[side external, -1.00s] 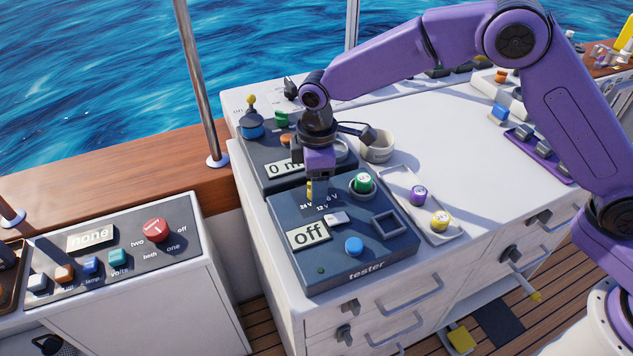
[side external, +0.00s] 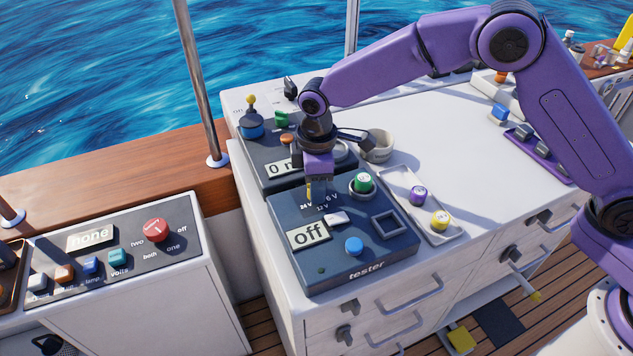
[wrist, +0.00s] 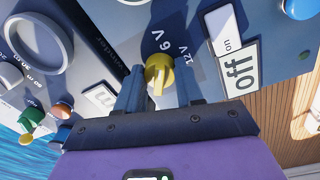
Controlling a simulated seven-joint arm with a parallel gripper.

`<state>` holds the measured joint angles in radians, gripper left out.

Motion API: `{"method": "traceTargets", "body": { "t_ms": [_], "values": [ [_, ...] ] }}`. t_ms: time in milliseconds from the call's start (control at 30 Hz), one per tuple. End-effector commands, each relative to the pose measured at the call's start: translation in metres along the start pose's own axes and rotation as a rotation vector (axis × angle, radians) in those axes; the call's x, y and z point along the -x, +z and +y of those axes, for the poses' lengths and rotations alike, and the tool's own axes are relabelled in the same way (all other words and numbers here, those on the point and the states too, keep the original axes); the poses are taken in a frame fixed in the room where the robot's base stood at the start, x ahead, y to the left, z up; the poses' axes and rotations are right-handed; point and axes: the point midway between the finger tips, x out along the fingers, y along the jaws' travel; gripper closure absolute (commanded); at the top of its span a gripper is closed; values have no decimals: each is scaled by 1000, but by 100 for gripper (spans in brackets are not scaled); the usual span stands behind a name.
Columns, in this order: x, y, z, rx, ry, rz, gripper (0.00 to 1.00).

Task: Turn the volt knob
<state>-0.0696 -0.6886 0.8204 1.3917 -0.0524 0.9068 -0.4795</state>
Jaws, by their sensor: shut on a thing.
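The volt knob (wrist: 158,72) is yellow with a raised ridge. It sits on the dark blue tester panel (side external: 385,257), close to the printed 6 V and 12 V marks in the wrist view. A 24 V mark also shows in the side view. My gripper (wrist: 157,85) has one finger on each side of the knob and is shut on it. In the side view my gripper (side external: 318,193) points down at the panel's back left and largely hides the knob. Which mark the ridge points at I cannot tell. The tester display (side external: 308,234) reads "off".
A white switch (side external: 336,217), a blue button (side external: 354,246), a green-topped part (side external: 363,182) and a square frame (side external: 387,225) stand close by on the tester. A tray (side external: 447,238) with purple and yellow parts lies to the right.

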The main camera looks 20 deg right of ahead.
Motion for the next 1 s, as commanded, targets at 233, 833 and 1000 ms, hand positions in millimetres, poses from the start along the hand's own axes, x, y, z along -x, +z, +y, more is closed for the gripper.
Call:
{"method": "traceTargets", "body": {
  "t_ms": [233,833,1000],
  "values": [
    [0,0,-1,-143,0,-8,94],
    [1,-1,-1,-693,1,-34,94],
    [1,-2,0,-820,1,-40,94]
  ]
}}
